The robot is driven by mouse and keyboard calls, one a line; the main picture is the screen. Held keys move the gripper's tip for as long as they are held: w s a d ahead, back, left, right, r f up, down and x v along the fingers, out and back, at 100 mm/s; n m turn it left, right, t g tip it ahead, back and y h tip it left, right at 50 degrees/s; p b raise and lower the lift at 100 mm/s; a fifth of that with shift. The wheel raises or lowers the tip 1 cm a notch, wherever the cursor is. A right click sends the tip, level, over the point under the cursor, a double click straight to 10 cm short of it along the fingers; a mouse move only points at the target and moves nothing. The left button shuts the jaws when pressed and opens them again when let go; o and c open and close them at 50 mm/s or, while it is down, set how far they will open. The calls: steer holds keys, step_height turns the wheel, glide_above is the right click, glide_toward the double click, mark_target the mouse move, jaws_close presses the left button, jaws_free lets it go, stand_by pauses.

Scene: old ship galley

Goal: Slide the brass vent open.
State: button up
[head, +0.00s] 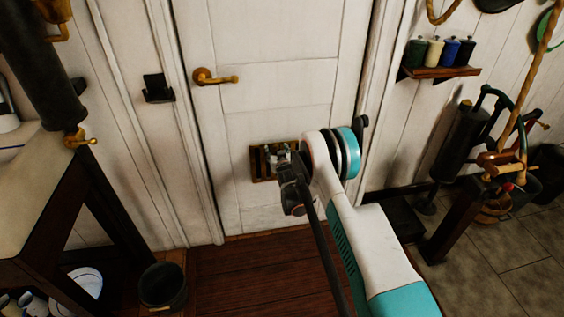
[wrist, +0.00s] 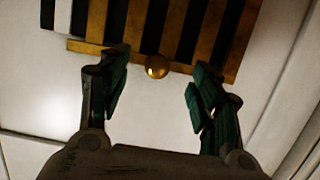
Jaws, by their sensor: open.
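The brass vent (head: 259,164) is a slatted plate low on the white door in the head view, partly hidden behind my arm. In the wrist view the vent (wrist: 180,25) fills the top, with brass bars and dark slots between them. A round brass knob (wrist: 157,67) sits at its lower edge. My gripper (wrist: 160,80) is open, with one green-padded finger on each side of the knob. I see no finger touching the knob. In the head view my gripper (head: 283,158) is in front of the vent, its fingers hard to make out.
The white door (head: 265,95) is closed and has a brass lever handle (head: 214,77). A dark bucket (head: 163,287) stands on the floor at left, near a table (head: 50,190). A shelf with several jars (head: 440,72) hangs at right. The wooden floor before the door is clear.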

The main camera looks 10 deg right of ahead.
steer(key=v, duration=0.8)
steer(key=shift+r, duration=0.1)
stand_by(0.3)
steer(key=s+d+r+g, duration=0.1)
steer(key=s+r, duration=0.1)
steer(key=r, duration=0.7)
steer(key=s+r+g, duration=0.1)
steer(key=s+r, duration=0.1)
steer(key=r, duration=0.7)
steer(key=s+d+r+g, duration=0.1)
steer(key=s+r+g, duration=0.1)
steer(key=s+r, duration=1)
steer(key=s+r+g, duration=0.2)
steer(key=s+r, duration=0.2)
steer(key=s, duration=1.3)
steer(key=s+f+g, duration=0.2)
steer(key=s, duration=1.6)
steer(key=shift+s+d+f, duration=0.15)
steer(key=shift+d+f, duration=0.2)
steer(key=shift+f, duration=0.05)
